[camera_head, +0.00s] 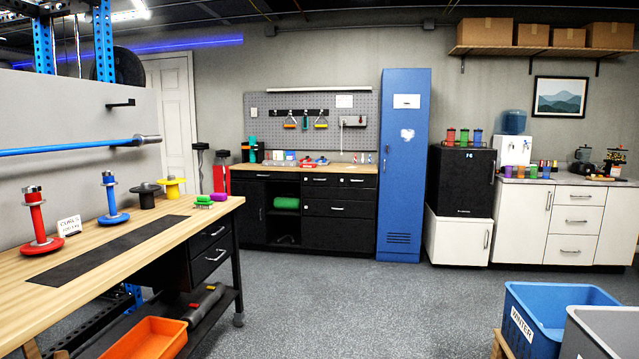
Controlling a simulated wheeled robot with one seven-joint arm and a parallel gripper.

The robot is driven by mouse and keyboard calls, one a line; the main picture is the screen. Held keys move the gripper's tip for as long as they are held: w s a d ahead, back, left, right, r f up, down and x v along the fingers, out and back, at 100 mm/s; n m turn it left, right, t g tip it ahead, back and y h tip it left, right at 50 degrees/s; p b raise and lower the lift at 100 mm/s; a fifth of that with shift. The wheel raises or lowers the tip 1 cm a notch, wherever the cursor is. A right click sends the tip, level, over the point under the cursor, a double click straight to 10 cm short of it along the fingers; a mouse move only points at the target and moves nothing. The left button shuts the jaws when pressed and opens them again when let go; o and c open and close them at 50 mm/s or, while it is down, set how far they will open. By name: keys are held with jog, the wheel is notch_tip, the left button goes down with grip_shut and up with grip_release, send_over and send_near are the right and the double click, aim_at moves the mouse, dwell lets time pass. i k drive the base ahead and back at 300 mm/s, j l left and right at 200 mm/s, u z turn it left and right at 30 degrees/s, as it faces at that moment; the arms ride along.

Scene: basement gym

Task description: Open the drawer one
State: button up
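Several drawers are in view, and I cannot tell which is drawer one. The left wooden workbench has two black drawers on its right side, an upper one (205,238) and a lower one (207,263), both looking shut. The black cabinet (252,215) at the back has small top drawers (320,183) and wider drawers below, a middle one (325,207) and a bottom one (325,230), all looking shut. The white cabinet at the right has a stack of three drawers with bar handles, top (588,194), middle (590,217) and bottom (590,245), all looking shut. My gripper is not in view.
The grey floor (310,300) is open in the middle. The workbench (140,235) holds weights and stands at the left, with an orange bin (150,338) below. Blue (560,335) and grey (605,335) bins stand front right. A tall blue locker (403,175) stands at the back.

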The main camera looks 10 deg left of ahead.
aim_at(309, 178)
jog(key=i+u, duration=0.2)
jog(key=u, duration=0.2)
jog(key=i, duration=5.75)
jog(key=i+z, duration=0.1)
jog(key=i, duration=0.6)
jog(key=i+j+z, duration=0.1)
jog(key=i, duration=0.6)
jog(key=i+j, duration=0.2)
jog(key=i, duration=0.45)
jog(key=i+l+z, duration=0.05)
